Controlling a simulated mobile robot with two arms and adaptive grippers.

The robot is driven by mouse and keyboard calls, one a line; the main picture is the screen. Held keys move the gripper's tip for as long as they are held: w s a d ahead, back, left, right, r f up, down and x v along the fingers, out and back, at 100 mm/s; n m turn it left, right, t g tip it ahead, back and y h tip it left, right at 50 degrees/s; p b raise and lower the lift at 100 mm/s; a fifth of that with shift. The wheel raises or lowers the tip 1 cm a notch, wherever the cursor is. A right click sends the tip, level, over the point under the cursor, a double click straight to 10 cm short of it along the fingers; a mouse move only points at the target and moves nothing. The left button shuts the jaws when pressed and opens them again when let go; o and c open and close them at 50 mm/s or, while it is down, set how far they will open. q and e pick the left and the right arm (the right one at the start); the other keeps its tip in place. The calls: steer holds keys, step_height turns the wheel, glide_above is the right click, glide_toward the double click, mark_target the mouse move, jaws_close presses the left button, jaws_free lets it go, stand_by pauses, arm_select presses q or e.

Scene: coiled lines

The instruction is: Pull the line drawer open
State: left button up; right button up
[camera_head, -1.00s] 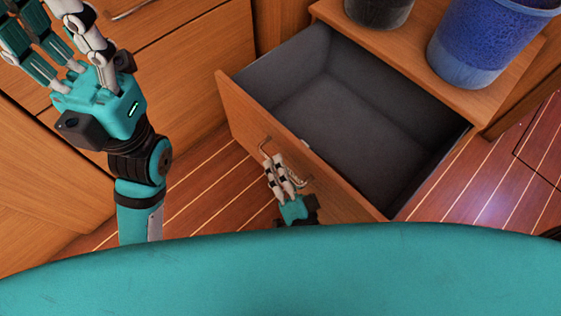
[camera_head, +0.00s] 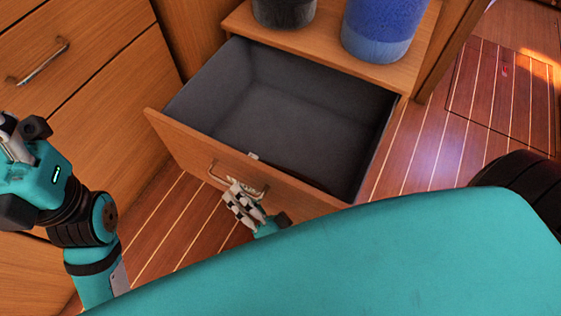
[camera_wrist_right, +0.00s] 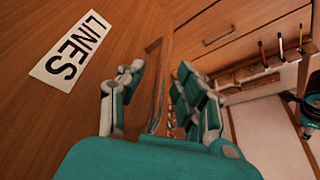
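The line drawer (camera_head: 168,135) stands pulled out, with an empty-looking grey interior. Its wooden front bears a white LINES label (camera_wrist_right: 70,59) in the right wrist view. The bar handle (camera_head: 258,192) also shows in the right wrist view (camera_wrist_right: 157,85). My right gripper (camera_head: 240,200) is at the handle. In the wrist view its fingers (camera_wrist_right: 152,92) stand apart with the handle bar between them, and gaps show on both sides.
Wooden cabinets with a handle (camera_head: 40,62) fill the left. Striped floor (camera_head: 425,145) is clear to the drawer's right.

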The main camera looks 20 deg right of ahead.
steer(key=r+v, duration=0.2)
steer(key=v, duration=1.2)
steer(key=shift+s+r, duration=0.2)
